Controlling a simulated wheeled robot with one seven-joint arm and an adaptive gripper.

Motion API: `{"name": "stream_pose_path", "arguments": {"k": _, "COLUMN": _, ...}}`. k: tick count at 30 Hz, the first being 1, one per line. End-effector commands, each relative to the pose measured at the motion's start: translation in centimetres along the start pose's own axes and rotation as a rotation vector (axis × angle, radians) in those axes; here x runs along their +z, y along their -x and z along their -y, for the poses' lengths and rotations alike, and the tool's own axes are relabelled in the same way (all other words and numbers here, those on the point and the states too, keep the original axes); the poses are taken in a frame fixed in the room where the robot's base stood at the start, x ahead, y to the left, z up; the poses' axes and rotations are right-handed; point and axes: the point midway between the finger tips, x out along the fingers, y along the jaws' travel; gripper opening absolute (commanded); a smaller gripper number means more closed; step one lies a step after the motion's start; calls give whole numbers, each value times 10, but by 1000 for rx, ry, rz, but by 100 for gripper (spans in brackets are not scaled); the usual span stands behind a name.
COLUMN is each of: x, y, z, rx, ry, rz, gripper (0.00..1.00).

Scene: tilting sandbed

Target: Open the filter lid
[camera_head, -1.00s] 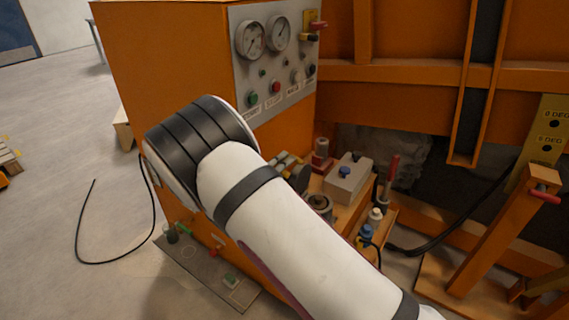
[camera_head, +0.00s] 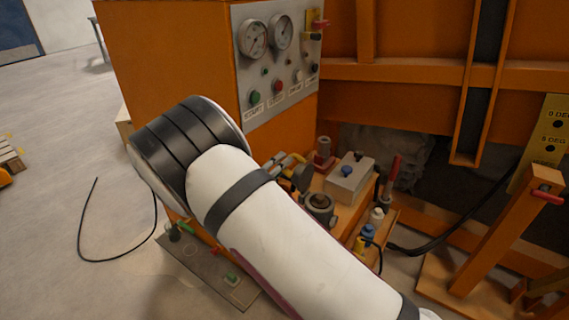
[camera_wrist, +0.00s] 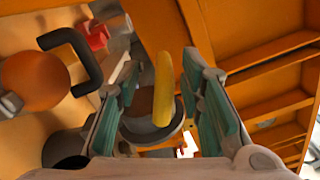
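In the wrist view my gripper (camera_wrist: 162,72) is open, its two teal-padded fingers well apart. A yellow elongated piece (camera_wrist: 163,88) shows between the fingers, with visible gaps on both sides. Behind it is a round grey rim (camera_wrist: 150,132), partly covered by the yellow piece and the left finger. In the head view a round metal pot (camera_head: 319,207) stands on the orange bench, with a dark disc (camera_head: 302,178) beside its upper left; I cannot tell for sure which part is the filter lid. My forearm hides much of that area.
A grey box with a blue knob (camera_head: 348,178) stands right of the pot, near a red-handled tool (camera_head: 392,170) and small bottles (camera_head: 368,233). The gauge panel (camera_head: 278,60) rises behind. A black handle (camera_wrist: 78,58) and red block (camera_wrist: 94,36) show in the wrist view.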

Motion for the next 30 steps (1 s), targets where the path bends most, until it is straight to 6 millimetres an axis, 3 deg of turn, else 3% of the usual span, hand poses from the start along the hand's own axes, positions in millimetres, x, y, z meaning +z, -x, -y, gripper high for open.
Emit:
{"name": "stream_pose_path", "arguments": {"k": 6, "x": 1, "y": 48, "z": 0, "rx": 1, "ry": 0, "rz": 4, "gripper": 35}}
{"name": "stream_pose_path", "arguments": {"k": 12, "x": 1, "y": 79, "z": 0, "rx": 1, "ry": -1, "rz": 2, "gripper": 35}}
{"name": "stream_pose_path", "arguments": {"k": 18, "x": 0, "y": 92, "z": 0, "rx": 0, "ry": 0, "rz": 1, "gripper": 35}}
{"name": "stream_pose_path", "arguments": {"k": 30, "x": 0, "y": 92, "z": 0, "rx": 0, "ry": 0, "rz": 0, "gripper": 35}}
